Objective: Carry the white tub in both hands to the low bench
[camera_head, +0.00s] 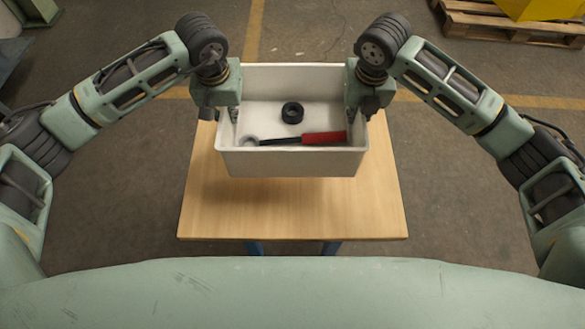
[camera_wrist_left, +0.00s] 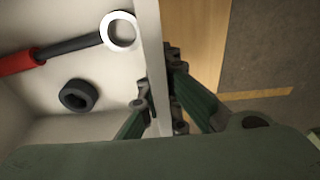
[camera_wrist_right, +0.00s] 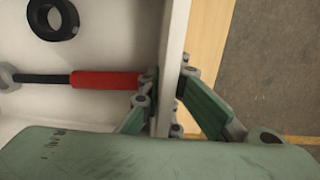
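The white tub (camera_head: 300,162) is over the light wooden top of the low bench (camera_head: 290,213), roughly level. I cannot tell whether its base touches the wood. My left gripper (camera_head: 234,112) is shut on the tub's left wall; its fingers straddle that wall in the left wrist view (camera_wrist_left: 157,90). My right gripper (camera_head: 350,112) is shut on the right wall, with a finger on each side in the right wrist view (camera_wrist_right: 164,92). Inside the tub lie a black ring (camera_head: 292,112) and a red-handled tool (camera_head: 323,137) with a grey ring end. The tub hides the bench's back part.
The bench has blue legs (camera_head: 255,247) and bare wood in front of and beside the tub. A wooden pallet (camera_head: 500,25) with a yellow object (camera_head: 545,9) stands at the back right. Yellow lines cross the floor, which is clear around the bench.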

